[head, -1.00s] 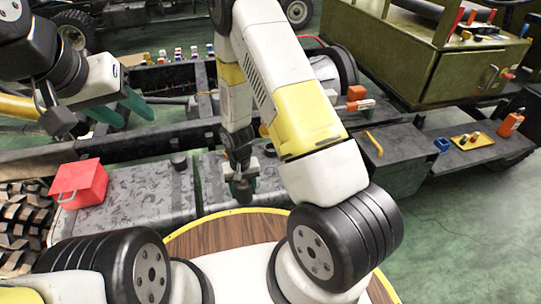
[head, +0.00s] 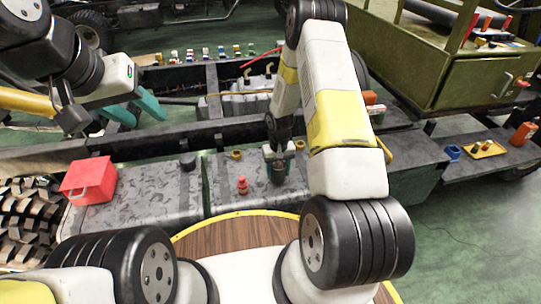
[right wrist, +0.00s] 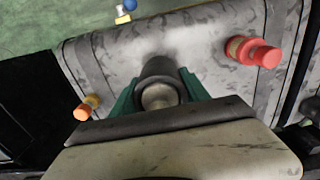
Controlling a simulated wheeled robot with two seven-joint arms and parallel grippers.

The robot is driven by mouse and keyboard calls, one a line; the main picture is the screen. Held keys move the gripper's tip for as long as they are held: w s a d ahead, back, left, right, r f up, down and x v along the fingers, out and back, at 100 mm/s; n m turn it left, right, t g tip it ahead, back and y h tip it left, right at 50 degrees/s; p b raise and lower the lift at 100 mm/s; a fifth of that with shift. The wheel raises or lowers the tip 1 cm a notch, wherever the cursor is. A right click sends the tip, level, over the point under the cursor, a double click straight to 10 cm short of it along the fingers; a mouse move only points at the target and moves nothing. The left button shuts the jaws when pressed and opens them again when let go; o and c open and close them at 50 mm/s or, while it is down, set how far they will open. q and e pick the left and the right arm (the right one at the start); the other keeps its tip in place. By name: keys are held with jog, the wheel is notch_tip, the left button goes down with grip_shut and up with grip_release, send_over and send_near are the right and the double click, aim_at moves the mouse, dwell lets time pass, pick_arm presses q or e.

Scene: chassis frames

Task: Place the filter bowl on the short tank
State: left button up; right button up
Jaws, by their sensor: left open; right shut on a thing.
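My right gripper (head: 278,157) is shut on the dark, cylindrical filter bowl (head: 278,173). The right wrist view shows the bowl (right wrist: 160,72) upright between the green fingers, with a pale metallic part at its near end. It is over or on the top of the short grey tank (head: 225,190), the right one of two tanks; I cannot tell whether it touches. My left gripper (head: 135,110) is open and empty at the upper left.
A chassis rail (head: 150,147) runs behind the tanks.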

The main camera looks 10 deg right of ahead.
jog(key=shift+f, duration=1.2)
jog(key=shift+f, duration=0.1)
jog(key=o, duration=1.6)
jog(key=shift+c, duration=0.2)
